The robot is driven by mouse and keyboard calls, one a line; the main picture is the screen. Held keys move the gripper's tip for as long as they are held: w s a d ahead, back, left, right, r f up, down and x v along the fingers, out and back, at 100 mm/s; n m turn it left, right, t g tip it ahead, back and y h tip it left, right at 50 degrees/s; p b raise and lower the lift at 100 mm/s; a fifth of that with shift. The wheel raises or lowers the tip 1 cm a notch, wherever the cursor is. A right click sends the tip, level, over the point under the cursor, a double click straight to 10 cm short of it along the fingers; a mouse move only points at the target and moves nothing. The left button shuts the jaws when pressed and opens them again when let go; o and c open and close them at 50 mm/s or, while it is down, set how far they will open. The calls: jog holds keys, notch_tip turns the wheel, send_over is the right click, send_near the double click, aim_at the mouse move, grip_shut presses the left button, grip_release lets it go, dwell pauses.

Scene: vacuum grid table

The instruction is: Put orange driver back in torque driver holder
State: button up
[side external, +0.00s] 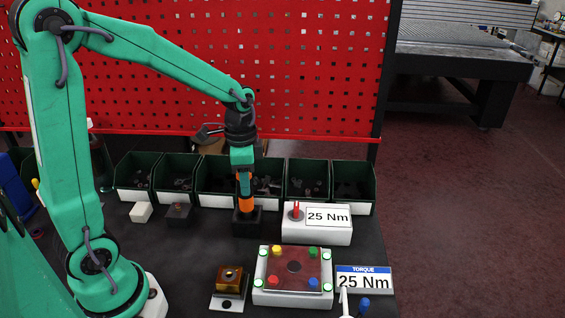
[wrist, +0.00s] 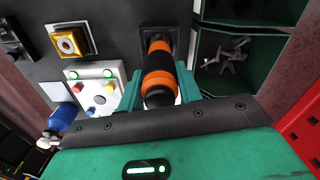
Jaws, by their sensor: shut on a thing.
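The orange driver (side external: 246,196), orange with black bands, stands upright between the fingers of my gripper (side external: 243,178). In the wrist view my gripper (wrist: 160,88) is shut on the handle of the driver (wrist: 159,58), one teal finger on each side. The torque driver holder, a black block (side external: 246,222), stands directly below the driver. It shows at the top of the wrist view (wrist: 173,33), behind the driver's far end. The driver's lower end meets the holder; how deep it sits is hidden.
Green bins (side external: 267,181) with small parts stand in a row behind the holder. A white block (side external: 318,230) marked 25 Nm stands close to its right. A white fixture (side external: 292,296) with coloured knobs and a gold block (side external: 229,280) lie in front.

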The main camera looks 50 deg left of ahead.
jog(key=shift+f, duration=0.1)
jog(key=o, duration=1.1)
notch_tip(320, 180, up, 12)
jog(key=shift+s+r, duration=0.1)
jog(key=shift+r, duration=0.05)
dwell(0.8)
